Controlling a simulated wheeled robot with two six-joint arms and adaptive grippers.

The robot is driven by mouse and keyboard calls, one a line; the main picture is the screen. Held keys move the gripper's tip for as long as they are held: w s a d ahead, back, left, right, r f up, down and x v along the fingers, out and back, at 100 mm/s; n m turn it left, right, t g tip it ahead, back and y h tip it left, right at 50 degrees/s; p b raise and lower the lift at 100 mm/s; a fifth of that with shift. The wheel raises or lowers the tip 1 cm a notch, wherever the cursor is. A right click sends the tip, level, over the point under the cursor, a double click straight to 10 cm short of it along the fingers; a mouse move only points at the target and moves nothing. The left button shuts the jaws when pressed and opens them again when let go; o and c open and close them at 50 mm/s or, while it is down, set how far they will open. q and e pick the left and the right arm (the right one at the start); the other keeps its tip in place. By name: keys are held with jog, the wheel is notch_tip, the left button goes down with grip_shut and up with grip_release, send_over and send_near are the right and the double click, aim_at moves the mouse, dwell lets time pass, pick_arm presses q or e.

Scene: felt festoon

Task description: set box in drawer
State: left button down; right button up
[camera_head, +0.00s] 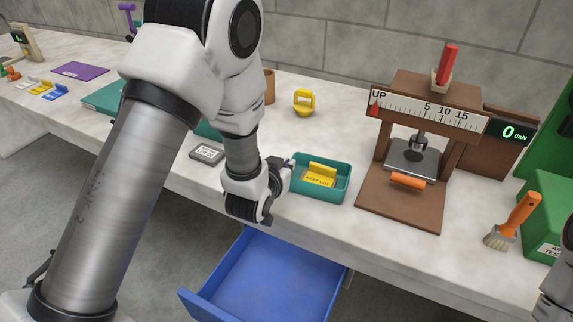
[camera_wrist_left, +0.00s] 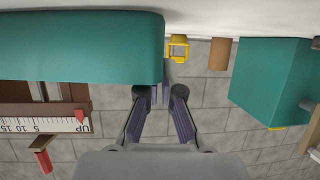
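The box is an open teal tray (camera_head: 345,190) near the table's front edge, with a yellow labelled block (camera_head: 320,175) inside. My left gripper (camera_head: 284,174) is at its left wall. In the left wrist view the box (camera_wrist_left: 80,45) fills the upper left. My left fingertips (camera_wrist_left: 160,88) straddle its end wall and look closed on it; one fingertip is partly hidden behind the box. I cannot tell whether the box touches the table. The blue drawer (camera_head: 275,275) is pulled out below the table edge and looks empty. My right gripper is out of view.
A wooden press with a scale (camera_head: 430,108) stands right of the box, with an orange-handled brush (camera_head: 514,221) farther right. A grey labelled block (camera_head: 207,152) lies left of my gripper. A yellow weight (camera_head: 304,103) stands behind the box. A green container (camera_head: 550,210) is at the right.

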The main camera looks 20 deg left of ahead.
pick_arm(q)
jog(key=c, duration=1.3)
grip_release()
